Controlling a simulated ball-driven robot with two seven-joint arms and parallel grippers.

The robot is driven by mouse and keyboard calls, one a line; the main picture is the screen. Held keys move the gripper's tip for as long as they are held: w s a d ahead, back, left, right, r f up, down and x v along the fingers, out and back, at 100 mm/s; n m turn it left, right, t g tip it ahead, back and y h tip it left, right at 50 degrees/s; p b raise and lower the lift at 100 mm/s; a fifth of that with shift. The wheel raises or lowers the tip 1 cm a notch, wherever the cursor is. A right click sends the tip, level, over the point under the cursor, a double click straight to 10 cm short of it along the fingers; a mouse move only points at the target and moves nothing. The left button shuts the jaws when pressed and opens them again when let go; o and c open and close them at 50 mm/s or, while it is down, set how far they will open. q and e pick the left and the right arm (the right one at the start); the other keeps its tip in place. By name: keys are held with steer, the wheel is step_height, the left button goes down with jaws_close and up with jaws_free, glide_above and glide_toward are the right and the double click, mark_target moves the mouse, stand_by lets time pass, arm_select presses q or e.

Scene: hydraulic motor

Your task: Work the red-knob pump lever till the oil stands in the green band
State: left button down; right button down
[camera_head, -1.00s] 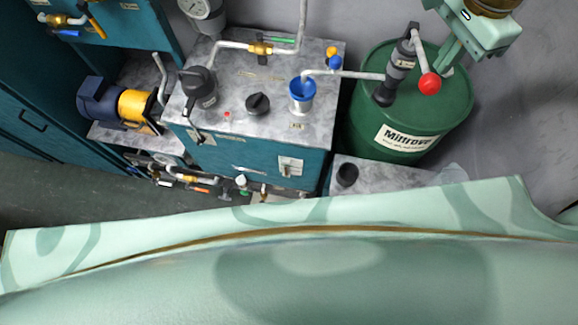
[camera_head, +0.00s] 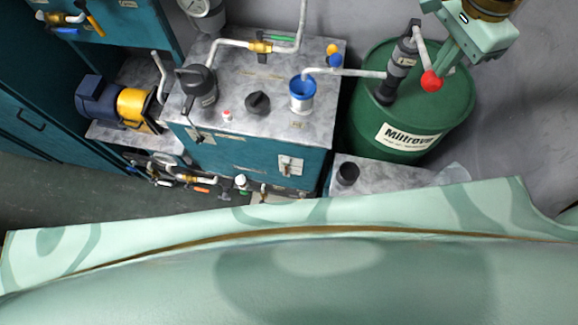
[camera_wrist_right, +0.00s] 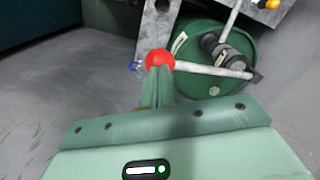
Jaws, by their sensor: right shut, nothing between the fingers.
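The pump lever's red knob (camera_head: 431,81) sits on a pale lever arm (camera_head: 421,52) on the grey and black pump (camera_head: 401,66) atop a green drum (camera_head: 430,113). In the right wrist view the knob (camera_wrist_right: 160,61) lies right at the tips of my right gripper (camera_wrist_right: 157,76). The fingers are shut with nothing between them; whether they touch the knob I cannot tell. In the head view my right gripper (camera_head: 443,67) comes down from the upper right to the knob. My left gripper is not in view. I cannot make out the oil level or a green band.
A pale pipe (camera_head: 345,74) runs from the pump to a blue-rimmed filler (camera_head: 302,94) on the teal tank (camera_head: 250,152). A small red-and-white piece (camera_head: 227,116), a black cap (camera_head: 258,103) and a black motor (camera_head: 198,88) stand on its top. Grey wall lies right of the drum.

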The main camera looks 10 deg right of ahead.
step_height(320, 180, down, 13)
steer(key=b, duration=0.8)
steer(key=shift+r, duration=0.1)
step_height(320, 180, up, 15)
steer(key=p, duration=1.3)
steer(key=shift+f+p, duration=0.2)
steer(key=shift+p, duration=0.1)
steer(key=shift+f, duration=0.15)
